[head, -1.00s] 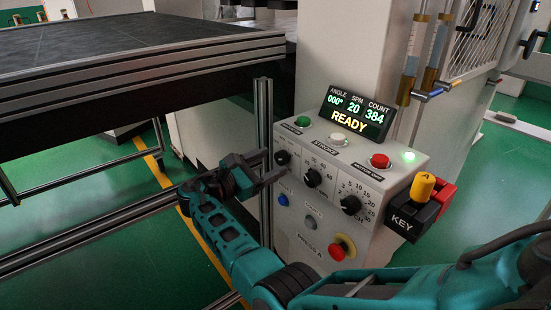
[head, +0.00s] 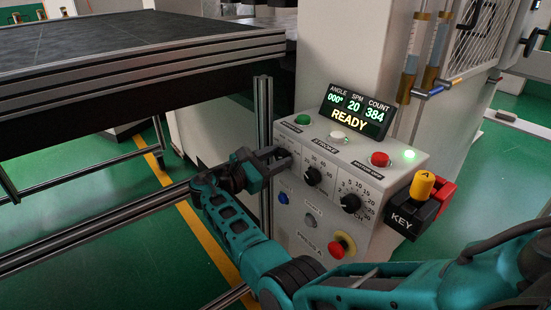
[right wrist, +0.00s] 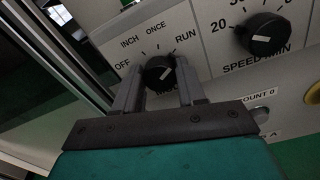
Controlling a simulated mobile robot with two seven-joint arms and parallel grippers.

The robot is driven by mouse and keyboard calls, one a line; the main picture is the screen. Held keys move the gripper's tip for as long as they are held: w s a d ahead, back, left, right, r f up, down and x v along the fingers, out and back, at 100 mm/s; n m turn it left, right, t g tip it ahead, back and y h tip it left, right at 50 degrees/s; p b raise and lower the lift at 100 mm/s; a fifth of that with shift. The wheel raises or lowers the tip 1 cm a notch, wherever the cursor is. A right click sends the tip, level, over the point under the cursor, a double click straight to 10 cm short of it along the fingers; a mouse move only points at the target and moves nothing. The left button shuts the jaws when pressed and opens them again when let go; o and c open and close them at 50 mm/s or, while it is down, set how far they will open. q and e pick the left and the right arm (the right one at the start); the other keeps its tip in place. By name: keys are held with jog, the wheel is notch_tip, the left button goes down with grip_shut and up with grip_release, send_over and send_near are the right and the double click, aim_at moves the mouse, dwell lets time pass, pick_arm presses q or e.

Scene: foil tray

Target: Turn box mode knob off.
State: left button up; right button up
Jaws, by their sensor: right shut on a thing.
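The mode knob (right wrist: 158,70) is a black round knob on the grey control box (head: 293,225). Labels OFF, INCH, ONCE and RUN are printed around it in the right wrist view. My right gripper (right wrist: 157,80) has one finger on each side of the knob and is shut on it. I cannot tell for certain which label its pointer faces. In the head view my right gripper (head: 278,160) reaches the upper left of the box front and hides the knob. My left gripper is not in view.
A speed knob (head: 313,176) and another dial (head: 350,204) sit to the right. A red-and-yellow stop button (head: 342,245) is lower down, and a yellow key switch (head: 422,184) is at the side. The display (head: 355,112) reads READY. A metal post (head: 263,130) stands close left.

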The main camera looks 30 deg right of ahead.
jog(key=shift+c, duration=1.2)
